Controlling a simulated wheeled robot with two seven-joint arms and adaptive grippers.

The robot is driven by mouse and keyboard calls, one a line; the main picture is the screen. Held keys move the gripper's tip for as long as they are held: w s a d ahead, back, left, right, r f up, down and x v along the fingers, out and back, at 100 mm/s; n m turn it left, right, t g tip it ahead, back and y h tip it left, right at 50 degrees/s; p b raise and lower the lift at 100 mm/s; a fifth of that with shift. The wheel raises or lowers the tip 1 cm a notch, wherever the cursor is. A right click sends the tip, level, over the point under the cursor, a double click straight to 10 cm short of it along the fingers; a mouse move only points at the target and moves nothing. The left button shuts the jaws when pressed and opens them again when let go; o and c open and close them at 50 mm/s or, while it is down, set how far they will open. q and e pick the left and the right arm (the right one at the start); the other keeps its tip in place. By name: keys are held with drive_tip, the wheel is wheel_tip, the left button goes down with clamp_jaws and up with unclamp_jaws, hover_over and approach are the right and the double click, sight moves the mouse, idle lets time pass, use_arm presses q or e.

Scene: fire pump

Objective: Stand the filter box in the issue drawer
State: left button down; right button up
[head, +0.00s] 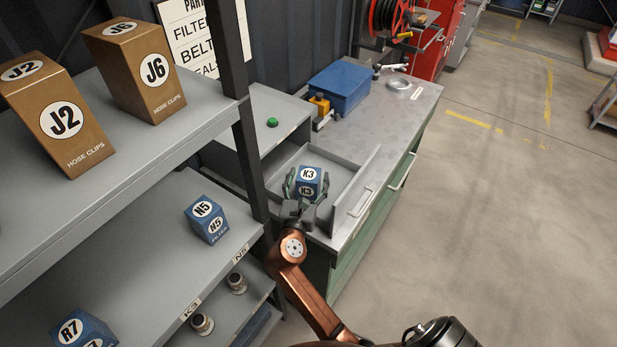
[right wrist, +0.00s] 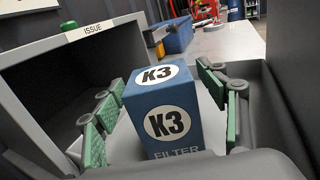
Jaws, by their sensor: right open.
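The blue filter box marked K3 (head: 310,181) stands upright in the grey issue drawer (head: 349,207) on the workbench. It also shows in the right wrist view (right wrist: 163,112), with its K3 labels and the word FILTER facing me. My right gripper (head: 306,186) is open around the box, one green-padded finger on each side. In the right wrist view (right wrist: 165,118) gaps show between both finger pads and the box. The box's base is partly hidden by the gripper. My left gripper is not in view.
A shelf rack at the left holds brown hose-clip boxes (head: 71,121), a blue N5 box (head: 208,222) and a blue R7 box (head: 84,332). Its dark post (head: 247,130) stands close to my right arm. A green button (head: 272,122) and blue bin (head: 340,88) are behind the drawer. The floor right is clear.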

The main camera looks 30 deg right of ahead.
drive_tip(key=shift+r, duration=0.15)
drive_tip(key=p+v, duration=0.1)
drive_tip(key=v, duration=0.6)
drive_tip(key=shift+s+a, duration=0.2)
drive_tip(key=shift+s, duration=0.05)
drive_tip(key=shift+r, duration=0.1)
